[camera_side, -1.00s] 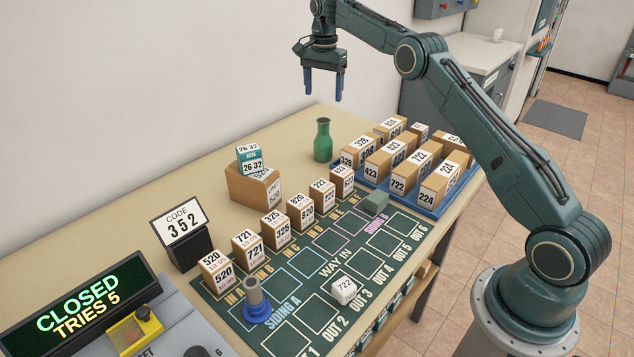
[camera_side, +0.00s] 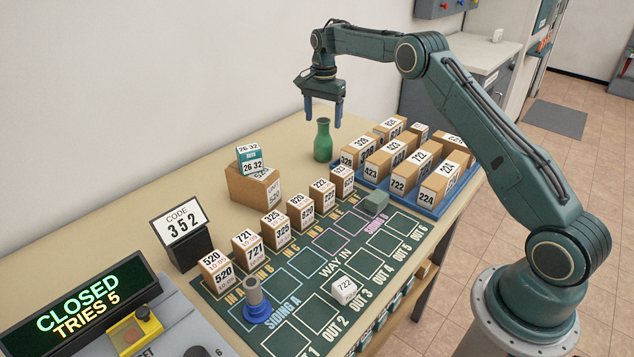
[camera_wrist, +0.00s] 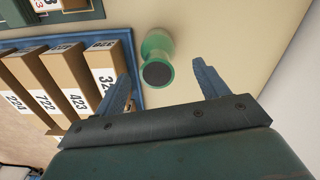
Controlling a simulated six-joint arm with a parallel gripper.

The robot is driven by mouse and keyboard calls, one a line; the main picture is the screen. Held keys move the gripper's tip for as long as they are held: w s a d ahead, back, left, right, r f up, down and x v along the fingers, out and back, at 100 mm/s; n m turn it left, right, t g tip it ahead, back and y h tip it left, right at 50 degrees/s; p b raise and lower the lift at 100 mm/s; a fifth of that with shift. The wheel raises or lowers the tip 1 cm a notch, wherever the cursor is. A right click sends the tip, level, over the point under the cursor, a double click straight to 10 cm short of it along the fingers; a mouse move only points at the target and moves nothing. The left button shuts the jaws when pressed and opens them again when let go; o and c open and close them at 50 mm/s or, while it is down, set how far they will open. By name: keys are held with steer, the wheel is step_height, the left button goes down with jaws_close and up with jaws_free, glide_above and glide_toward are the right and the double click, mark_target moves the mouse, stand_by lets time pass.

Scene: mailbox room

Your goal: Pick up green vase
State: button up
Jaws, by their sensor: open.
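The green vase (camera_side: 323,141) stands upright on the beige table, left of the blue tray of boxes. In the wrist view the vase (camera_wrist: 157,60) shows beyond and between the two fingers (camera_wrist: 163,72), nearer the left finger. I see no contact between the fingers and the vase.
The blue tray (camera_side: 436,209) with several numbered cartons stands close to the right of the vase. A brown box (camera_side: 252,187) with a teal box (camera_side: 250,158) on top stands to the left. A row of small cartons lines the green board (camera_side: 305,262). The table behind the vase is clear.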

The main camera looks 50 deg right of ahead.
mark_target(323, 131)
steer(key=shift+s+a+f, duration=0.15)
steer(key=shift+f, duration=2.45)
steer(key=c, duration=1.2)
steer(key=shift+r, duration=0.1)
steer(key=shift+r, duration=5)
